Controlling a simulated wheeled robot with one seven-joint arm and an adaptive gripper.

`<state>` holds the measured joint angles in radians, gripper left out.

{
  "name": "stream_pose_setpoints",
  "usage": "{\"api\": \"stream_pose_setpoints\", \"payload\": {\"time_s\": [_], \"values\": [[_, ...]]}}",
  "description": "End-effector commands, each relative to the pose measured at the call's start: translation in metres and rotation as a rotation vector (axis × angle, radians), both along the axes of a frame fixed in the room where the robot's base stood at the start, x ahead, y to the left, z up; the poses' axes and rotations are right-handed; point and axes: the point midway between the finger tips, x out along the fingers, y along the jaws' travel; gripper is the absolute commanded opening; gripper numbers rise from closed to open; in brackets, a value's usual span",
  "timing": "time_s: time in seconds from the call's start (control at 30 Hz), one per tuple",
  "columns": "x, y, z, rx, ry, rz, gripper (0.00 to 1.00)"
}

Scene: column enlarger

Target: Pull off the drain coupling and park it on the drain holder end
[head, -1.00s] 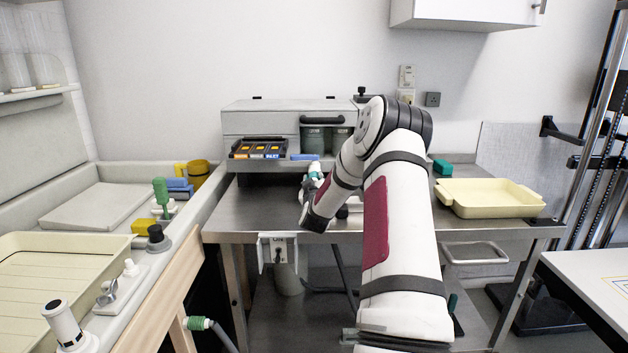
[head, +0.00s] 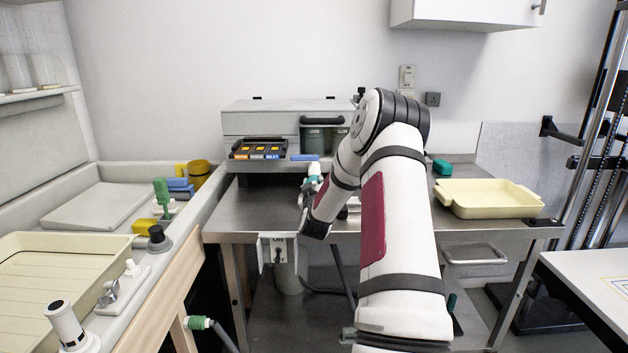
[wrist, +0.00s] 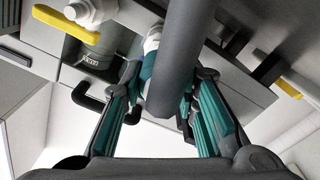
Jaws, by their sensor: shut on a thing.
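My gripper (wrist: 160,88) is shut on the drain coupling (wrist: 149,66), a teal and white fitting. A thick grey hose (wrist: 187,40) crosses in front of the coupling in the wrist view and hides much of it. Teal finger pads lie on both sides of it. In the head view, my gripper (head: 308,198) is over the steel table by the front of the grey cabinet, and a white and teal fitting (head: 314,172) shows just beyond it. I cannot tell whether the coupling is still seated. I cannot identify the drain holder end for certain.
The grey cabinet (head: 262,122) stands at the back of the steel table (head: 250,210). A yellow lever (wrist: 62,22) is at the upper left in the wrist view. A green hose fitting (head: 200,323) sits low by the wooden sink frame. A cream tray (head: 490,198) is at right.

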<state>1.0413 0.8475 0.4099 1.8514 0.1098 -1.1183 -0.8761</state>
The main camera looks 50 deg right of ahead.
Motion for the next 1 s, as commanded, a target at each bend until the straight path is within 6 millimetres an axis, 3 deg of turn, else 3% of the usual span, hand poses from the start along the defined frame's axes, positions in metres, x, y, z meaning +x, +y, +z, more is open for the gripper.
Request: {"api": "stream_pose_setpoints", "payload": {"time_s": [0.27,1.0], "values": [[-0.001,0.002,0.0,-0.001,-0.001,0.0,0.0],[-0.04,0.047,0.001,-0.002,0.0,0.001,0.0]]}}
